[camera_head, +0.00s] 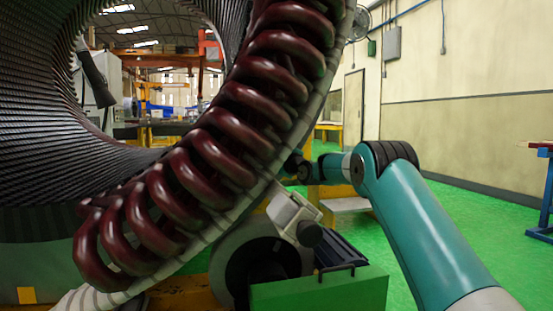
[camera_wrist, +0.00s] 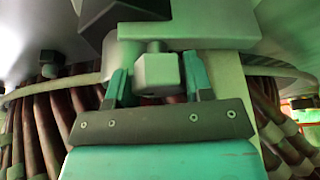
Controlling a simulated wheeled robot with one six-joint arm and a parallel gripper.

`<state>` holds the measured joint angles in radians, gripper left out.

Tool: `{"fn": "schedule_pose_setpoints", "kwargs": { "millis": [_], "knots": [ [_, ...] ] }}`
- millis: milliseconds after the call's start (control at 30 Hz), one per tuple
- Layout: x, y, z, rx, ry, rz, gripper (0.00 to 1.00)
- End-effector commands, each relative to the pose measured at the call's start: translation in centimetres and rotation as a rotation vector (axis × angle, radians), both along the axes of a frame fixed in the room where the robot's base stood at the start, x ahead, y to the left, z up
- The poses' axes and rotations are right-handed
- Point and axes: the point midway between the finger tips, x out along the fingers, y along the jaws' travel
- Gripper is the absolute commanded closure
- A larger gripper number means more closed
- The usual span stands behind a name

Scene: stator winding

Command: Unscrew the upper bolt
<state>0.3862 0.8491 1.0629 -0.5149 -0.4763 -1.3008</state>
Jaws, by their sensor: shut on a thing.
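In the wrist view a grey bolt head (camera_wrist: 157,72) with flat sides sits between the two teal fingers of my gripper (camera_wrist: 157,85). The fingers are shut on it, one on each side. The bolt is at the edge of a pale bracket (camera_wrist: 215,30), below a dark angular block (camera_wrist: 125,15). Whether it is the upper bolt cannot be told from this close view. In the head view my arm's far end reaches the right side of the stator ring (camera_head: 315,110); the fingers and the bolt are hidden there.
Dark red winding coils (camera_head: 215,155) line the ring close to my arm. In the wrist view, a smaller dark bolt (camera_wrist: 50,63) is at the left. A green box (camera_head: 320,295) and a pale clamp-like part (camera_head: 292,212) are below.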

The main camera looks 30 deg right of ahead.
Motion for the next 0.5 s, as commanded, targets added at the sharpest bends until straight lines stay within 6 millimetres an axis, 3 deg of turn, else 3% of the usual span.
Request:
{"fn": "schedule_pose_setpoints", "kwargs": {
  "millis": [400, 433, 500],
  "knots": [
    [-0.01, -0.05, 0.00, -0.008, 0.003, -0.002, 0.76],
    [-0.01, -0.05, 0.00, -0.008, 0.003, -0.002, 0.46],
    [-0.01, -0.05, 0.00, -0.007, 0.003, -0.001, 0.30]
  ]
}}
